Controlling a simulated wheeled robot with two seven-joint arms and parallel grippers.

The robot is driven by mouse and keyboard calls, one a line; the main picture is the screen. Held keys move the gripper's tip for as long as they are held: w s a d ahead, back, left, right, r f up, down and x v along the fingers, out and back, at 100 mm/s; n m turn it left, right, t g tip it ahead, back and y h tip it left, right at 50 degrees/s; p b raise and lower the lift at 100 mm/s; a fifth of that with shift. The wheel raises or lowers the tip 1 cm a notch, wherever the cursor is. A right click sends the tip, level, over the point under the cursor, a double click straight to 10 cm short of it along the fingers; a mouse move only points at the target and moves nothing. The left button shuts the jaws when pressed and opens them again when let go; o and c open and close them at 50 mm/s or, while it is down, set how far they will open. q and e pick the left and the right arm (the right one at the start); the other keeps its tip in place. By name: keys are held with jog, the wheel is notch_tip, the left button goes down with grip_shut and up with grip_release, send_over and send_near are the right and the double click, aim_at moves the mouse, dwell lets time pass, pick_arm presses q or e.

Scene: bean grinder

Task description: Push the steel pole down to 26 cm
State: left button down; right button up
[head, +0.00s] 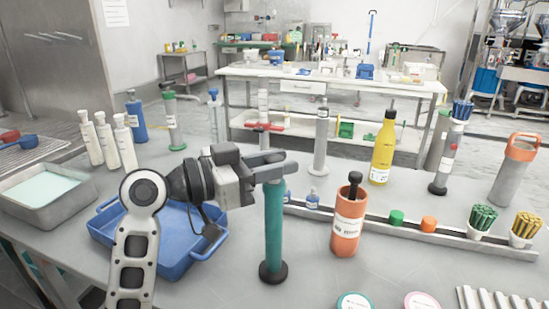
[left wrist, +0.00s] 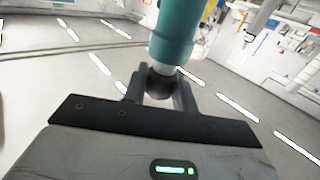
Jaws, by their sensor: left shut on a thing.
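A teal tube (head: 273,230) stands upright on a round black base on the grey table, in the middle of the head view. My left gripper (head: 280,163) is at its top end, with the arm coming in from the left. In the left wrist view, the gripper (left wrist: 160,88) is shut around a dark round knob (left wrist: 160,82). A short pale length (left wrist: 168,63) shows between the knob and the teal tube (left wrist: 174,30). I take this pale length to be the steel pole; most of it is hidden. No height marks are readable. My right gripper is not in view.
A blue tray (head: 105,235) lies under my left arm. An orange container (head: 347,228) with a black knob stands right of the tube. A yellow bottle (head: 383,150) and a grey cylinder (head: 321,145) stand behind. A metal rail (head: 460,238) runs along the right.

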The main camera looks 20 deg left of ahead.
pick_arm(q)
jog(key=shift+s+f, duration=0.15)
jog(key=shift+f, duration=0.35)
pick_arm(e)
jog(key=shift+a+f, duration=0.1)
pick_arm(q)
jog(key=c, duration=1.1)
grip_release()
jog(key=shift+f, duration=0.1)
jog(key=shift+s+a, duration=0.2)
jog(key=shift+a, duration=0.15)
jog(key=shift+b+v, duration=1.9)
jog(key=shift+v, duration=5.6)
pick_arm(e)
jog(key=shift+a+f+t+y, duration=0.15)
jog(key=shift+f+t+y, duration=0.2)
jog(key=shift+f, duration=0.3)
pick_arm(q)
jog(key=shift+s+d, duration=0.15)
